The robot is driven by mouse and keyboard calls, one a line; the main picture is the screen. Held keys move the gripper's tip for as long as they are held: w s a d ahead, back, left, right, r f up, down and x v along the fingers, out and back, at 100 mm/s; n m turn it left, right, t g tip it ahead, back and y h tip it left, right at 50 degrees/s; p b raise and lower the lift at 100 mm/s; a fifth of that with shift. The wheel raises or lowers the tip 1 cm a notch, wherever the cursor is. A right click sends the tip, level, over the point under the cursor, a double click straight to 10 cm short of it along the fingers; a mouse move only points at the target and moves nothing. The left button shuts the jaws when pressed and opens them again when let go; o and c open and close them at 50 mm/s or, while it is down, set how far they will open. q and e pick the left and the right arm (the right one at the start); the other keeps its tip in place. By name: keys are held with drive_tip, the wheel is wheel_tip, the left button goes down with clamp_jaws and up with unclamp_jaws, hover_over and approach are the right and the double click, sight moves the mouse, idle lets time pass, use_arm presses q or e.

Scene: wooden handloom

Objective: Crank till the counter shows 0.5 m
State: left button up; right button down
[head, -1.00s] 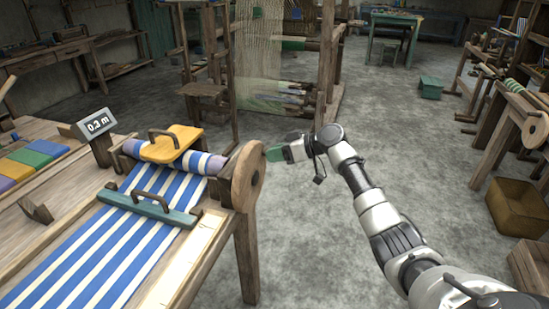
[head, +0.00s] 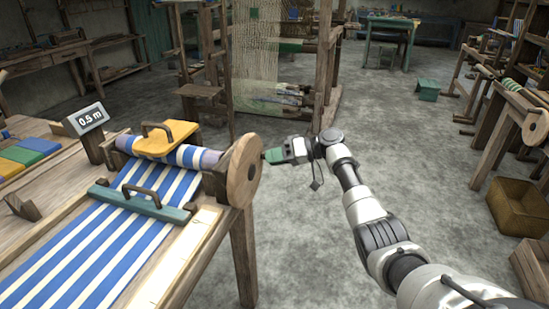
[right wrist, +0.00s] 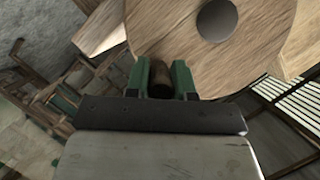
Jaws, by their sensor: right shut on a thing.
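The counter (head: 91,118) stands on a post at the left of the loom in the head view and reads 0.5 m. The round wooden crank wheel (head: 245,171) is on the right end of the cloth roller (head: 198,157); it also fills the top of the right wrist view (right wrist: 180,40). My right gripper (head: 270,156) is at the wheel's right side. In the right wrist view its green fingers (right wrist: 161,82) are shut on the brown crank handle (right wrist: 161,79). My left gripper is not in view.
Blue and white striped cloth (head: 100,240) runs onto the roller. A wooden crate (head: 518,207) stands at the right. The floor between is clear.

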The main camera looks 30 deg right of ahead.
drive_tip(key=shift+f, duration=0.2)
drive_tip(key=c, duration=1)
unclamp_jaws()
drive_tip(key=shift+o, duration=0.2)
drive_tip(key=shift+r, duration=0.1)
drive_tip(key=shift+d, duration=0.15)
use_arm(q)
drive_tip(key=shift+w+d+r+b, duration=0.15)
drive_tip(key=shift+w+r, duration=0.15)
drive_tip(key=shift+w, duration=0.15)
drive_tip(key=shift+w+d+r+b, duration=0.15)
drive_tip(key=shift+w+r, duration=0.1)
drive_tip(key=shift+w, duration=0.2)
use_arm(e)
drive_tip(key=v, duration=1)
drive_tip(key=shift+s+d, duration=0.15)
drive_tip(key=shift+s, duration=0.1)
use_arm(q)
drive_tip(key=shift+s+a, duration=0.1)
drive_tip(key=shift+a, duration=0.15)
